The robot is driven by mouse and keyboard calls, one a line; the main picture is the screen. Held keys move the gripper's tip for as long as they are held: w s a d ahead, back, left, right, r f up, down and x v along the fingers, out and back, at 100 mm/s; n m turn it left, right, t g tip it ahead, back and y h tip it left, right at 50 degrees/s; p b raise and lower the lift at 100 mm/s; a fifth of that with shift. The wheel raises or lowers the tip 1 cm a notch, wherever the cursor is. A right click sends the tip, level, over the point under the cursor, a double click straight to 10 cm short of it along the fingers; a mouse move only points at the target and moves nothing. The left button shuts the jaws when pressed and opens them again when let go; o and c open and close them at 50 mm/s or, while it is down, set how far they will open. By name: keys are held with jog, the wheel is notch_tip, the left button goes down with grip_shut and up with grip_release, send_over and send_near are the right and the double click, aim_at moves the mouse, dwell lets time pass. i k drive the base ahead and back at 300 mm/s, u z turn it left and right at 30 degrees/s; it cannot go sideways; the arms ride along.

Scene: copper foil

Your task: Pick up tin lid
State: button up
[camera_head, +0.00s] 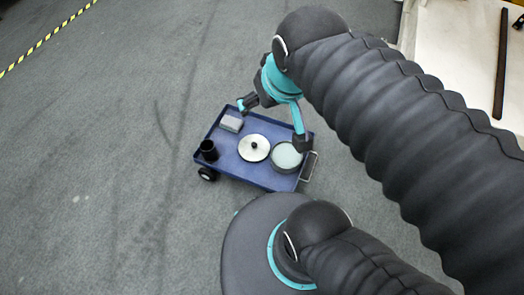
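The tin lid (255,152) appears to be the pale round disc with a small black knob in the middle of the blue cart (240,179). A round dark-rimmed tin (286,160) with a pale grey-green top or inside stands just right of it on the same cart. My gripper (271,122) is above the cart, with its two black-tipped fingers spread wide apart. One finger is over the back left edge and the other is near the back right by the tin. The gripper is open, and nothing shows between the fingers.
A grey block (231,123) lies at the cart's back left, and a black cup (208,150) stands at its left end. The cart has black wheels and a metal handle (309,166) at the right. Grey floor to the left is clear; a pale surface (455,60) is at upper right.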

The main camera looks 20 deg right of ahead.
aim_at(253, 147)
jog(key=u, duration=0.05)
jog(key=k, duration=0.5)
jog(key=u, duration=1.45)
jog(key=k, duration=0.9)
jog(key=z, duration=1.2)
jog(key=i, duration=1)
